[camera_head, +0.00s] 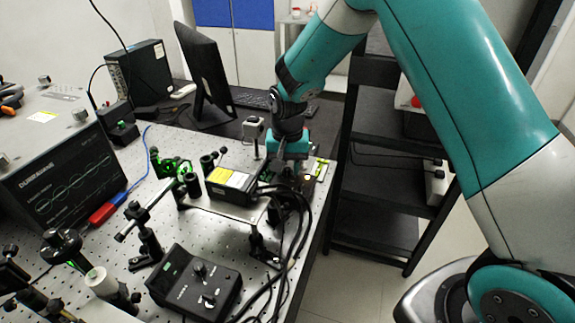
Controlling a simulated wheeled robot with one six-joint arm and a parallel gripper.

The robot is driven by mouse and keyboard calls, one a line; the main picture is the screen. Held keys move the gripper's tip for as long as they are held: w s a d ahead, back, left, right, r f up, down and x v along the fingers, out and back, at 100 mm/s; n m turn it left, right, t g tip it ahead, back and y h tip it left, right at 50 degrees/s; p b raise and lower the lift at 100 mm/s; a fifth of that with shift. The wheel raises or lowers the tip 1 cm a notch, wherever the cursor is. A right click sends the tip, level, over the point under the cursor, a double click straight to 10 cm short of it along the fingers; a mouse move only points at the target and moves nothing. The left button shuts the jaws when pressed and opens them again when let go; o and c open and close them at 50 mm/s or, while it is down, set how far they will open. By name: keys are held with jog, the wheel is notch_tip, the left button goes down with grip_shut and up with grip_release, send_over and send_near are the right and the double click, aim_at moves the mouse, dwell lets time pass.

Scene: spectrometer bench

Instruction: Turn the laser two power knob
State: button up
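A black control box (172,291) with a small green display and two black knobs sits on the optical bench at the front. Its upper knob (200,269) and lower knob (208,299) both stand clear of my arm. The box's lettering is too small to read, so I cannot tell if either is the laser two power knob. A black laser module (232,182) with a yellow and white label is mounted behind it. My gripper (285,158) points down at the bench's right edge, behind and right of this module. Its fingertips are hard to make out, as is any contact.
Black cables (292,245) run down the bench's right side. Several optical mounts stand on the left. A grey instrument (60,165), a monitor (206,75) and a computer case (140,75) stand behind. A black shelf (385,180) is at right, beyond the bench edge.

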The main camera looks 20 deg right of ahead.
aim_at(288, 169)
grip_shut()
jog(key=shift+n, duration=0.7)
grip_release()
notch_tip(288, 169, up, 18)
jog(key=b, duration=0.2)
jog(key=shift+f, duration=0.25)
